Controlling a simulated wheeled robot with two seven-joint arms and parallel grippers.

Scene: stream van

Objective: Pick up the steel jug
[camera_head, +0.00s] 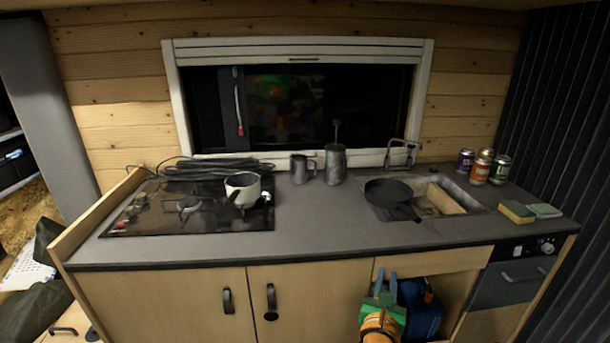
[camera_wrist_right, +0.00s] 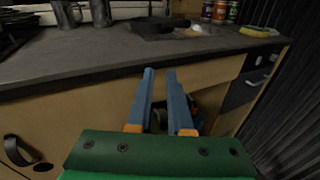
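The steel jug (camera_head: 302,168), small and grey with a side handle, stands upright at the back of the counter, below the window. It also shows at the top left of the right wrist view (camera_wrist_right: 66,14), cut off by the edge. A taller grey metal pot (camera_head: 336,165) with an upright rod stands just right of it. My right gripper (camera_head: 386,279), green and orange with blue fingers, is low in front of the counter, right of the jug and well apart from it. Its fingers (camera_wrist_right: 160,73) are apart with nothing between them. My left gripper is not in view.
A hob (camera_head: 160,222) with a white saucepan (camera_head: 242,188) and coiled black cable (camera_head: 215,168) lies left. A sink (camera_head: 455,187) with a black pan (camera_head: 388,194), several cans (camera_head: 481,167) and sponges (camera_head: 517,211) are right. Counter (camera_head: 310,220) before the jug is clear.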

